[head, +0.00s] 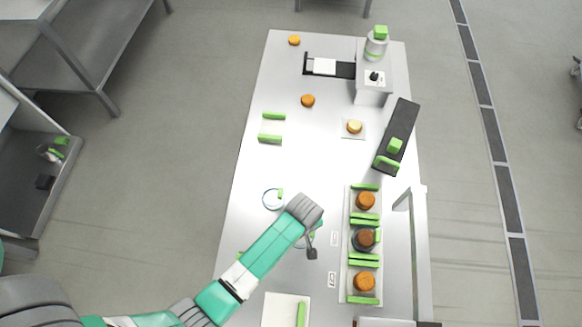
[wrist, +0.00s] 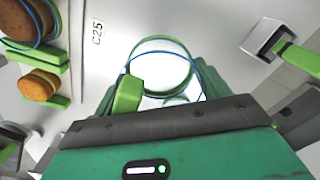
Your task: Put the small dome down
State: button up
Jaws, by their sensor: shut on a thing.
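My gripper (head: 312,246) is low over the middle of the white table, left of the tray of rounds, and partly hidden by my wrist. In the wrist view my gripper (wrist: 158,94) is shut on the small dome (wrist: 165,42), a clear cover with a blue rim and a green grip block (wrist: 127,95). A bit of the dome's rim shows beside my gripper in the head view (head: 300,244). I cannot tell whether the rim touches the table.
Another clear blue-rimmed cover (head: 265,201) stands up-left of my gripper. A tray (head: 348,222) holds several brown rounds; a cover is over the middle round (head: 366,239). A label reading C25 (wrist: 97,33) lies near the tray. A white board (head: 280,309) is at the front.

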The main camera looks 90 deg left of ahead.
notch_tip(320, 180, down, 9)
jog(key=shift+f+b, duration=0.1)
jog(key=shift+b, duration=1)
jog(key=shift+f, duration=0.15)
jog(key=o, duration=1)
notch_tip(320, 180, up, 12)
jog(key=p, duration=0.3)
jog(key=shift+r, duration=0.25)
